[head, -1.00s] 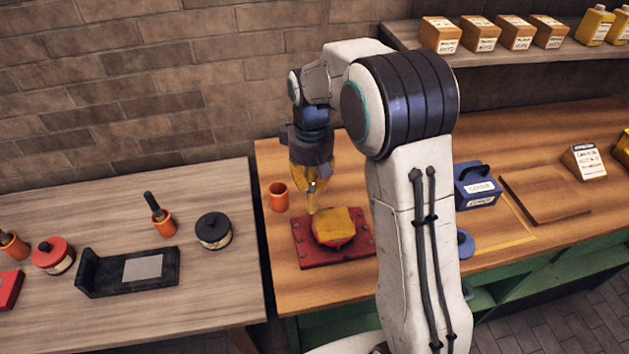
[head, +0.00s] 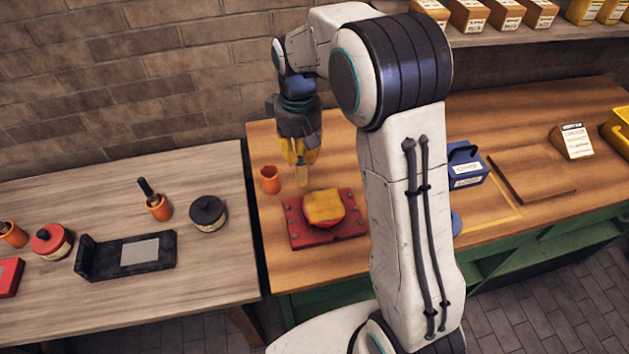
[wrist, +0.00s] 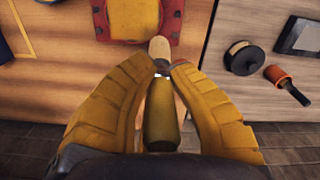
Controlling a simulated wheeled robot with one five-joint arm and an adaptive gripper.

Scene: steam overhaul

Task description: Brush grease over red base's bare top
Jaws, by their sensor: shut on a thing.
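The red base (head: 297,233) is a flat red plate with a raised round middle, lying on the brown bench. Its raised top is covered by a yellow-orange layer (head: 324,206), which looks like grease. My gripper (head: 302,160) is above the bench, behind the base. Its yellow fingers are shut on a brush, whose pale tip (head: 303,178) points down. In the wrist view the brush handle (wrist: 162,115) lies between both fingers, and the red base (wrist: 172,30) shows at the top edge, beyond the brush tip.
An orange cup (head: 270,180) stands left of the base. The left table holds a black-lidded pot (head: 208,213), a brush in an orange cup (head: 158,207), a red-lidded pot (head: 51,241) and a black fixture (head: 110,258). A blue box (head: 466,166) stands right of my arm.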

